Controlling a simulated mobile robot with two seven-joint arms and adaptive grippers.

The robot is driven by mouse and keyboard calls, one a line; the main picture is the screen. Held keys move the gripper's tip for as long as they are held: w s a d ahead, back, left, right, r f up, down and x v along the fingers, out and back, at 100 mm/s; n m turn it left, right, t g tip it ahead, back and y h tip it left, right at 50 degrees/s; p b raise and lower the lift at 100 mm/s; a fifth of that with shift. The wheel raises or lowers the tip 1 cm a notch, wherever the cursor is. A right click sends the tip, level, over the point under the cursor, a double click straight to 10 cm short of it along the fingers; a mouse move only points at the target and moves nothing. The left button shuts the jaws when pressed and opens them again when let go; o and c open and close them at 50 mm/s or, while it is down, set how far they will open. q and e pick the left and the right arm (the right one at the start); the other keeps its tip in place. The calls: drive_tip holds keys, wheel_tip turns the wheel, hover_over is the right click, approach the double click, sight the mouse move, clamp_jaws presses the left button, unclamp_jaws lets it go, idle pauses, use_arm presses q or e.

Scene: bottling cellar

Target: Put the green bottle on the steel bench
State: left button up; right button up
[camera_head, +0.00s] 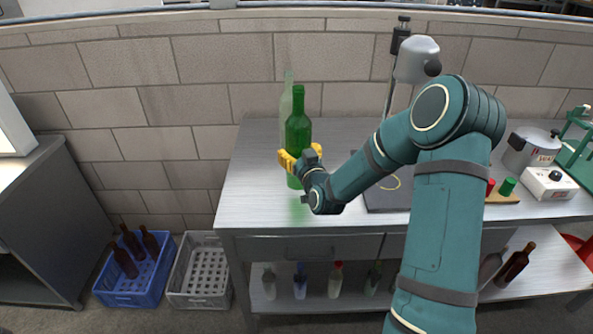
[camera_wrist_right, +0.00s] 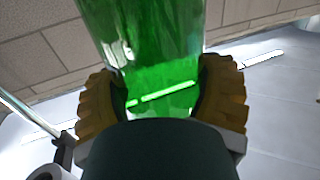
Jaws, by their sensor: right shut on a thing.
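The green bottle (camera_head: 298,132) is upright at the left end of the steel bench (camera_head: 258,188), in the head view. My right gripper (camera_head: 299,160) is shut around the bottle's lower body with its yellow fingers. In the right wrist view the green bottle (camera_wrist_right: 150,60) sits between both yellow finger pads of my right gripper (camera_wrist_right: 165,100). The bottle's base shows just below the fingers, at or slightly above the bench top; I cannot tell whether it touches. My left gripper is not in view.
A pale translucent green panel or bottle stands behind the held bottle. A dark mat (camera_head: 385,200) and a lamp-like device (camera_head: 416,60) are to the right, partly behind my arm. A blue crate (camera_head: 128,296) with brown bottles and an empty grey crate (camera_head: 200,299) stand on the floor.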

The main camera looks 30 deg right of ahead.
drive_tip(key=shift+f+b, duration=0.3)
drive_tip(key=shift+f, duration=1.8)
drive_tip(key=shift+f, duration=0.2)
drive_tip(key=o, duration=1.3)
drive_tip(key=shift+c, duration=0.2)
drive_tip(key=shift+r, duration=0.2)
drive_tip(key=v, duration=1.2)
drive_tip(key=shift+f, duration=0.15)
